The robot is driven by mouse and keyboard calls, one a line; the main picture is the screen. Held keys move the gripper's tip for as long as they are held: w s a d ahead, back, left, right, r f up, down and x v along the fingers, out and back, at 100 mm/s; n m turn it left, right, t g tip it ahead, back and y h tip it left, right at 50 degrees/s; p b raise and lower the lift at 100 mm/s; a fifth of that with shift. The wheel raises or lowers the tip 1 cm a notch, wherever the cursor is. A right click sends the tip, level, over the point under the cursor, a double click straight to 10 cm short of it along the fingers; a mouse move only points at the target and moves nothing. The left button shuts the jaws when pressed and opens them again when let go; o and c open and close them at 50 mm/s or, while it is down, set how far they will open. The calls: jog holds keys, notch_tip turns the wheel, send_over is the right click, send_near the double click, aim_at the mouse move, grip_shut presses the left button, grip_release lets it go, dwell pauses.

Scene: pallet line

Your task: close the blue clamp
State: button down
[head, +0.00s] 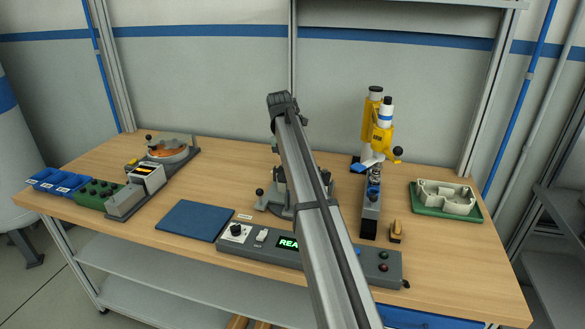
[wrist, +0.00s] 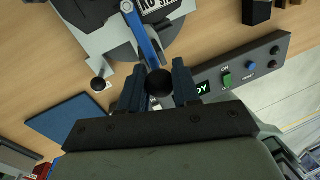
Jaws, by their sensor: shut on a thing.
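The blue clamp's lever (wrist: 143,35) runs down the upper middle of the wrist view from a grey fixture (wrist: 100,28) with a round plate. It ends in a black ball knob (wrist: 160,83). My gripper (wrist: 158,76) has its two dark fingers on either side of this knob and is shut on it. A label, partly cut off, lies beside the lever. In the head view the fixture (head: 264,201) stands mid-bench, largely hidden behind my arm. The blue lever and my gripper cannot be made out there.
The control box (head: 250,246) with a lit display lies in front of the fixture. A blue mat (head: 195,220) lies to its left. A yellow press (head: 381,128) and a green tray (head: 478,214) stand to the right; a turntable device (head: 170,150) is at the back left.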

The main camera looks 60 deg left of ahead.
jog(key=shift+w+a, duration=0.1)
jog(key=shift+w, duration=0.1)
jog(key=c, duration=0.9)
grip_release()
jog(key=shift+f, duration=0.1)
jog(key=shift+o, duration=0.2)
jog(key=v, duration=1.2)
jog(key=shift+w, duration=0.1)
